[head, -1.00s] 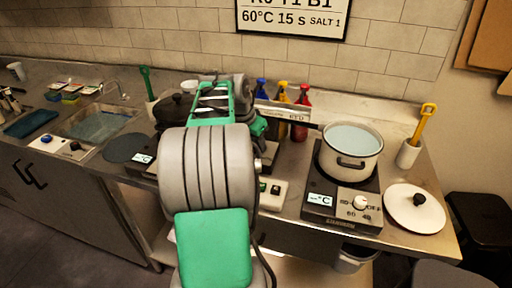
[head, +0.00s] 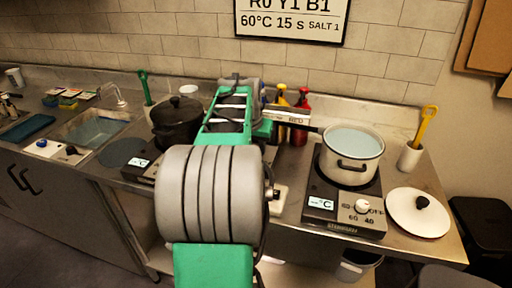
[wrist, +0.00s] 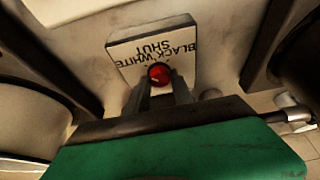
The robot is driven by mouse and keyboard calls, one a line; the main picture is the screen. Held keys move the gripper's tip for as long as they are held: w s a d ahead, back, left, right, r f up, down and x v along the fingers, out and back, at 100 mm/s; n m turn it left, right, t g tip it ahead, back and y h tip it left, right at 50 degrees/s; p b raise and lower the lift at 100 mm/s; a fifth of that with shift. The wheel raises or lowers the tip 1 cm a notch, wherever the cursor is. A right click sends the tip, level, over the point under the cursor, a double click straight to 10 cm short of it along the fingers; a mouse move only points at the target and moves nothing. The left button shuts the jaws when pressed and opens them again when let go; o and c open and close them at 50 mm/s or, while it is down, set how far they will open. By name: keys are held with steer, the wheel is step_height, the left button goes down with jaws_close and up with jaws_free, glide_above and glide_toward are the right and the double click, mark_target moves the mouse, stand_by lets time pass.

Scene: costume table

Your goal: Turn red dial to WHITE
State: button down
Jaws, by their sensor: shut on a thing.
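The red dial (wrist: 160,74) shows in the wrist view, low on a pale plate (wrist: 128,46) lettered BLACK, WHITE and SHUT, upside down in this picture. My gripper (wrist: 160,92) is shut on the dial, with one dark finger on each side of it. I cannot tell which word the dial points to. In the head view my arm reaches toward the back of the counter, near a rail with a RED label (head: 297,118). The dial and my fingertips are hidden there behind my arm.
Red (head: 301,104) and yellow (head: 280,97) bottles stand by the rail. A white pot of liquid (head: 352,172) sits on a hotplate (head: 318,203) at right, beside a lid (head: 417,222). A black pot (head: 178,127) stands left of my arm, and a sink (head: 95,130) lies further left.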

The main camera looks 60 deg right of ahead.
steer(key=c, duration=1.1)
jaws_free()
steer(key=v, duration=0.7)
steer(key=shift+a+r, duration=0.2)
steer(key=shift+r, duration=0.15)
